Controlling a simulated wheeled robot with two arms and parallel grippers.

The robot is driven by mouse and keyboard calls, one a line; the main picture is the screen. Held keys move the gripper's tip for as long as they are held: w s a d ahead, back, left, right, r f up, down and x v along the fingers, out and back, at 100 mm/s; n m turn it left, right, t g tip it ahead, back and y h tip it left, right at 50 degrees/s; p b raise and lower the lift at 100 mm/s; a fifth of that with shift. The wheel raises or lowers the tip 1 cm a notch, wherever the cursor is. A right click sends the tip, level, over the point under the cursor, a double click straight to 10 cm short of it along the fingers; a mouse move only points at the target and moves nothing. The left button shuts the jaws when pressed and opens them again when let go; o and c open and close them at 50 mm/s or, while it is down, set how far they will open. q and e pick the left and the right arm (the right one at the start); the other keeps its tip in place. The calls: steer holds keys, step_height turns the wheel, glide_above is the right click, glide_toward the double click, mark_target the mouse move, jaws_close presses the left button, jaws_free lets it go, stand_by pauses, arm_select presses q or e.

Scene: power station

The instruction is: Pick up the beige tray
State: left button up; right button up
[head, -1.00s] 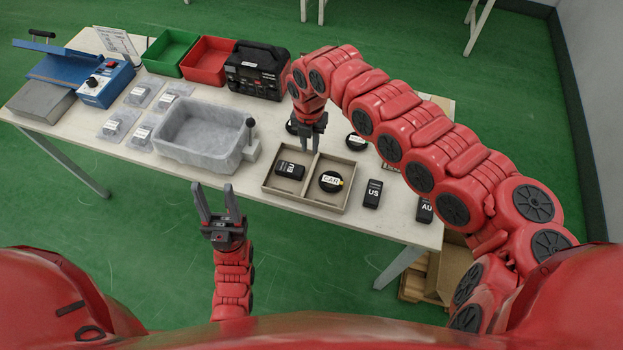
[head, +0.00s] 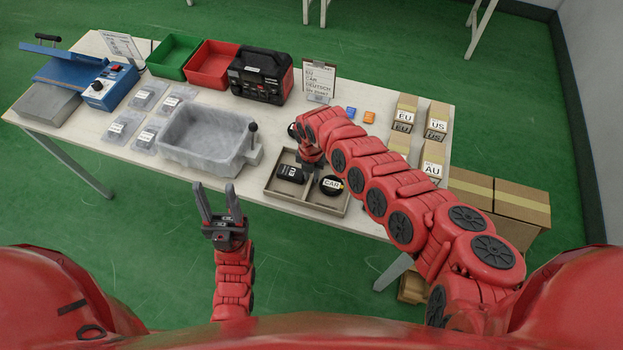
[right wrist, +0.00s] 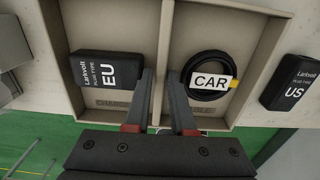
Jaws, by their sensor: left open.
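The beige tray (head: 301,204) lies on the table and has two compartments split by a divider (right wrist: 163,40). A black EU plug box (right wrist: 104,70) lies in its left compartment. A coiled black cable labelled CAR (right wrist: 209,76) lies in its right compartment. My right gripper (right wrist: 163,80) is down at the tray, with one finger on each side of the divider. I cannot tell whether the fingers press on it. In the head view my right wrist hides part of the tray's back. My left gripper (head: 219,208) is open and empty, in front of the table and apart from the tray.
A grey stone-like basin (head: 205,140) stands left of the tray. A black power unit (head: 258,75) and a sign (head: 318,78) stand behind. A black US box (right wrist: 292,83) lies right of the tray. Cardboard boxes (head: 404,112) stand at the table's right end.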

steer(key=shift+f, duration=0.3)
steer(key=shift+c, duration=0.3)
jaws_close()
steer(key=shift+r, duration=0.15)
